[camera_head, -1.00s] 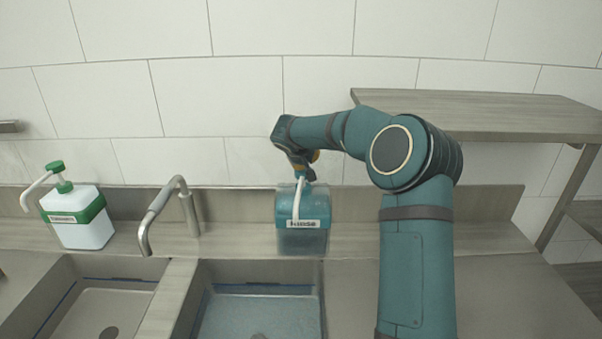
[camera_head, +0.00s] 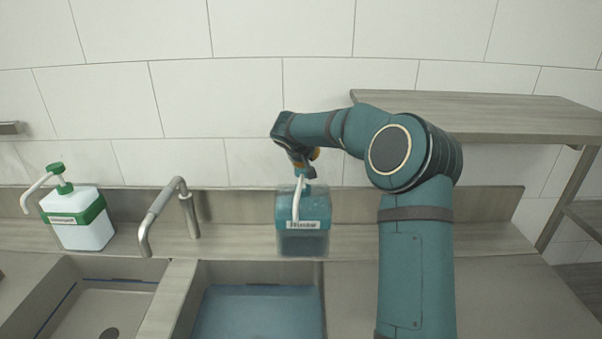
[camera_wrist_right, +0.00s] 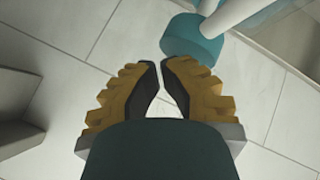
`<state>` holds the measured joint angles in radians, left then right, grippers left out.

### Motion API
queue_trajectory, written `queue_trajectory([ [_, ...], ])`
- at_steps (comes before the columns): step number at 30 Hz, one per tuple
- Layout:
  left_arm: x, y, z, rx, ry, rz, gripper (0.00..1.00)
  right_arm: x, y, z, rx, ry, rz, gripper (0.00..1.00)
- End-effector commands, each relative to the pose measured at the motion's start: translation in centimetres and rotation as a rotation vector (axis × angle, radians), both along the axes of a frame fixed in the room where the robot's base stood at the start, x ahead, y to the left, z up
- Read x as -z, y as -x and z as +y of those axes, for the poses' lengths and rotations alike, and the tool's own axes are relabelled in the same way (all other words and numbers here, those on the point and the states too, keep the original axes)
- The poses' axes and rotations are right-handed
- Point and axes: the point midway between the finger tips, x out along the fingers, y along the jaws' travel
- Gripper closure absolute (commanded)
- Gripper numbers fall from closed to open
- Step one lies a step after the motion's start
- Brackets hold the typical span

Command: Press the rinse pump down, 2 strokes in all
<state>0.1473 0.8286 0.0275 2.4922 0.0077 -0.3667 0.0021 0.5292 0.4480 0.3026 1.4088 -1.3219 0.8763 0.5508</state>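The rinse pump is a teal bottle (camera_head: 285,207) with a white spout and a label, standing on the counter behind the middle basin. My right gripper (camera_head: 308,174) points down from above and is right at the top of the pump. In the right wrist view, its two ochre, dark-padded fingers (camera_wrist_right: 161,64) are almost together with nothing between them. The teal pump head (camera_wrist_right: 192,38) lies just beyond the fingertips there; whether they touch it I cannot tell. My left gripper is out of view.
A white and green pump bottle (camera_head: 84,230) stands at the left. A bent metal tap (camera_head: 165,205) stands between it and the rinse pump. The middle basin (camera_head: 258,272) holds blue liquid; the left basin (camera_head: 95,300) looks empty. A shelf (camera_head: 480,112) is at the right.

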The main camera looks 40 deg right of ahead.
Motion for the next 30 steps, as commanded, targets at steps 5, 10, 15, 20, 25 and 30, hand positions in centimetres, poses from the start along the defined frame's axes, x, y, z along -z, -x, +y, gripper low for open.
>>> queue_trajectory([
  [5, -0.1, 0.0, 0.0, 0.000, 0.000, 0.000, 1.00, -0.2, 0.0, 0.0, 0.001, 0.000, 0.001, 1.00],
  [10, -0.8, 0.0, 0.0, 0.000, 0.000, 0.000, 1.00, -1.5, 0.0, 0.0, 0.001, -0.001, -0.001, 1.00],
  [15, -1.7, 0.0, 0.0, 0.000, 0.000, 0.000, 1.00, -3.1, 0.0, 0.0, 0.001, 0.000, -0.002, 1.00],
  [20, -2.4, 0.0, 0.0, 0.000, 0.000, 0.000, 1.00, -4.6, 0.0, 0.0, 0.000, 0.001, -0.001, 1.00],
  [25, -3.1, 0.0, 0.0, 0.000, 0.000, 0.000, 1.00, -6.0, 0.0, 0.0, 0.000, 0.000, -0.003, 1.00],
  [30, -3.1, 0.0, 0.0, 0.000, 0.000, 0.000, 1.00, -6.1, 0.0, 0.0, 0.000, 0.000, -0.001, 1.00],
])
